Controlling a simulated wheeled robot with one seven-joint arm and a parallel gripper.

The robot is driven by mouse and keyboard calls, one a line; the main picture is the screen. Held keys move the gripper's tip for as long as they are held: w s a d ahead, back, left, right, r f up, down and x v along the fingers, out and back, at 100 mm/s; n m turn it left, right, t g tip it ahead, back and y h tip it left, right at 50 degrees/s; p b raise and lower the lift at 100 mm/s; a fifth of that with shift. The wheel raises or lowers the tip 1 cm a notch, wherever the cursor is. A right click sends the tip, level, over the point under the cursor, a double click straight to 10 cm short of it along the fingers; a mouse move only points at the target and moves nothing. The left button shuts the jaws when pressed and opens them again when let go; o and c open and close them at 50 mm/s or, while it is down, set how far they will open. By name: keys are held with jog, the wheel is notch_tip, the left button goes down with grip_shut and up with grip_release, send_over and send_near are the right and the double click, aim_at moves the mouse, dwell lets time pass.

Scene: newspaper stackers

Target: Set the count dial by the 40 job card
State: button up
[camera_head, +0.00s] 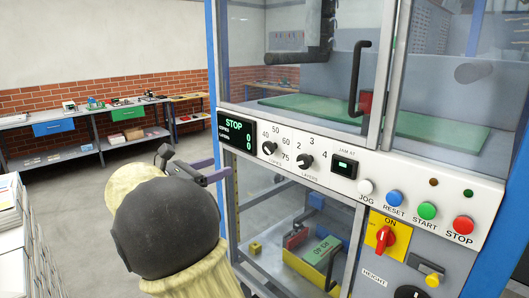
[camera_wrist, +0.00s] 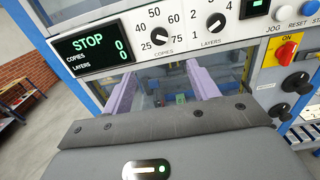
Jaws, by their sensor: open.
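The count dial, a black knob marked COPIES (camera_head: 269,148), is on the white control panel, with 25, 40, 50, 60 and 75 around it. In the head view my gripper (camera_head: 207,168) is left of and below the dial.
The display (camera_head: 236,132) left of the dial reads STOP, copies 0, layers 0. The LAYERS knob (camera_head: 304,160) is close on the right. Buttons and a red ON switch (camera_head: 386,237) are further right. A door handle (camera_head: 359,78) sticks out above the panel.

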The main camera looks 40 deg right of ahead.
aim_at(266, 149)
jog(key=shift+d, duration=0.1)
jog(key=d+p, duration=0.2)
jog(key=d, duration=0.3)
jog(key=w+d+p, duration=0.1)
jog(key=d+p, duration=0.1)
jog(key=d, duration=0.4)
jog(key=d+p, duration=0.2)
jog(key=d, duration=0.3)
jog(key=shift+w+d+r+p, duration=0.1)
jog(key=shift+w+d+p, duration=0.1)
jog(key=shift+p, duration=0.2)
jog(key=shift+d, duration=0.45)
jog(key=shift+c, duration=0.3)
jog(key=c, duration=0.9)
